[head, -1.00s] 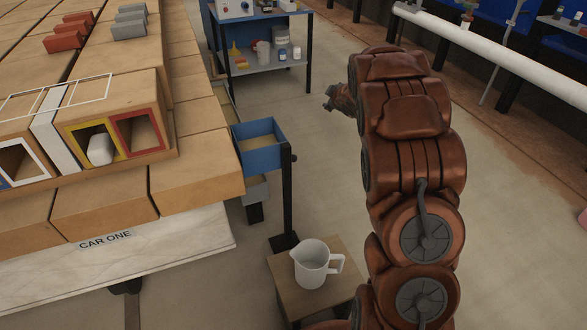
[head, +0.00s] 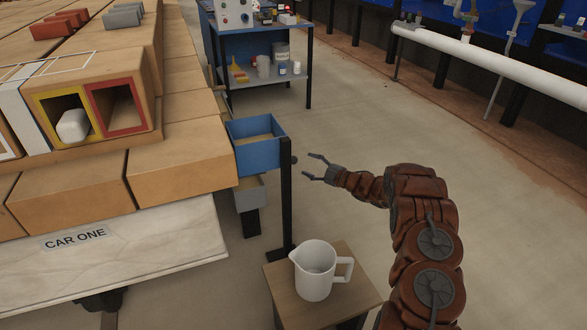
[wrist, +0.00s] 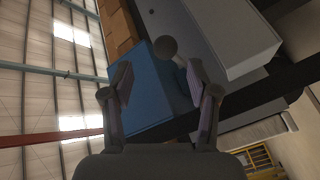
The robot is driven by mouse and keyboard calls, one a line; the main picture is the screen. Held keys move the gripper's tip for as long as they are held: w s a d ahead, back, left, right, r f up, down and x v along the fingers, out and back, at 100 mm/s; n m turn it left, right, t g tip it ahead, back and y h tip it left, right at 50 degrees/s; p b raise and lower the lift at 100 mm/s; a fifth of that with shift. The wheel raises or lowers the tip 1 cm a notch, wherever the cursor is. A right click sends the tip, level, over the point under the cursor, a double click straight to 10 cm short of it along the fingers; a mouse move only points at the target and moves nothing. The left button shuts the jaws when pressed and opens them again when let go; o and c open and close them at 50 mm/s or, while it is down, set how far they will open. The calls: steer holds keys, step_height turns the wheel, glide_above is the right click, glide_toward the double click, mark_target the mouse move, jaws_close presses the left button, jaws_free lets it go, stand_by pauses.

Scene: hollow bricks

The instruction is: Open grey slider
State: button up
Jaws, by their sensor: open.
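The grey slider (head: 250,193) is a box low under the blue drawer (head: 257,152), partly hidden by it and by a dark upright post (head: 286,200). The blue drawer has an open top and juts out from the brick stack. A dark round knob (head: 294,159) shows near the post's top. My gripper (head: 315,167) is open and empty, a little right of the knob and apart from it. In the wrist view my open fingers (wrist: 160,95) frame the blue drawer (wrist: 150,85), with a round knob (wrist: 166,47) beyond and a grey box face (wrist: 232,35) to the right.
A wooden stool (head: 280,285) with a white jug (head: 316,270) stands below my arm, in front of the post. The brick stack (head: 190,160) on the car is at left. A blue workbench (head: 262,75) stands behind. The floor right of the drawers is clear.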

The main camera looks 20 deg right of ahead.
mark_target(293, 160)
steer(key=shift+y, duration=0.3)
steer(key=x, duration=0.2)
steer(key=b+x, duration=0.1)
steer(key=x, duration=0.1)
steer(key=b+x, duration=0.1)
steer(key=x, duration=0.1)
steer(key=shift+w+a+f, duration=0.15)
steer(key=shift+a+f, duration=0.25)
steer(key=shift+w+a+r+b, duration=0.1)
steer(key=shift+w+a+b, duration=0.15)
steer(key=shift+w+b, duration=0.15)
jaws_close()
